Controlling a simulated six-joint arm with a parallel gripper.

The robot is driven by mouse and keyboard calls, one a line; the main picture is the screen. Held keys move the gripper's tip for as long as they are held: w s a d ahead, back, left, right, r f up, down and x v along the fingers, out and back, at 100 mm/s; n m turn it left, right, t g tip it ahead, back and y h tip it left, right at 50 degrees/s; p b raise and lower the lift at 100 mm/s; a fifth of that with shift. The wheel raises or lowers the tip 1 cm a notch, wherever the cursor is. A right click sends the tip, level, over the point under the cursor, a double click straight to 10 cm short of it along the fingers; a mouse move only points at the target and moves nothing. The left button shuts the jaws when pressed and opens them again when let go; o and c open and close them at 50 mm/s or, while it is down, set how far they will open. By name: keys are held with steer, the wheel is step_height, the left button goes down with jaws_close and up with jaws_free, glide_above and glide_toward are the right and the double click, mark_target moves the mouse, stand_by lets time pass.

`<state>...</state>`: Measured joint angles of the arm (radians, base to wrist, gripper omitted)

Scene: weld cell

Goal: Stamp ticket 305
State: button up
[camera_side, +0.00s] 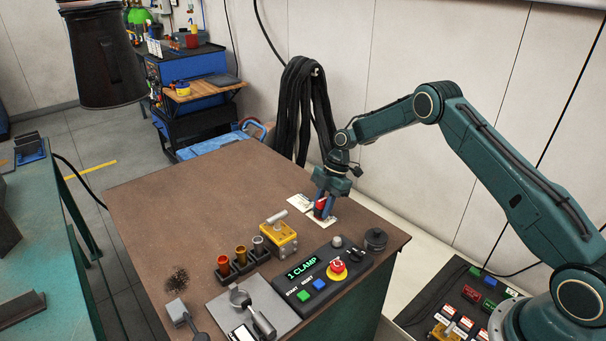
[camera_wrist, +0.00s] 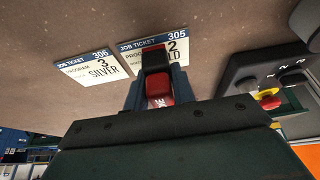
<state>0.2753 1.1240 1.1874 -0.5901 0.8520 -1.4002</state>
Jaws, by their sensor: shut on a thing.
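In the wrist view, ticket 305 (camera_wrist: 136,46) lies flat on the brown table, with a blue header reading "JOB TICKET 305", a "2" and lettering partly hidden by what I hold. Ticket 306 (camera_wrist: 90,69) lies to its left and reads "PROGRAM 3 SILVER". My gripper (camera_side: 323,203) is shut on a red stamp with a black end (camera_wrist: 158,88). The stamp is over ticket 305 and covers part of it. I cannot tell whether it touches the ticket. In the side view the stamp (camera_side: 320,208) is low over the tickets at the table's back right.
A control panel (camera_side: 322,273) reading "1 CLAMP", with a red emergency button (camera_side: 337,267), stands in front of the tickets. A yellow box (camera_side: 279,240) and a rack of coloured cups (camera_side: 241,262) stand left of it. The table's left part is mostly clear.

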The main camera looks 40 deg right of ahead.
steer(key=shift+f, duration=0.4)
stand_by(0.8)
steer(key=shift+r, duration=0.1)
steer(key=shift+r, duration=3.5)
steer(key=shift+r, duration=0.1)
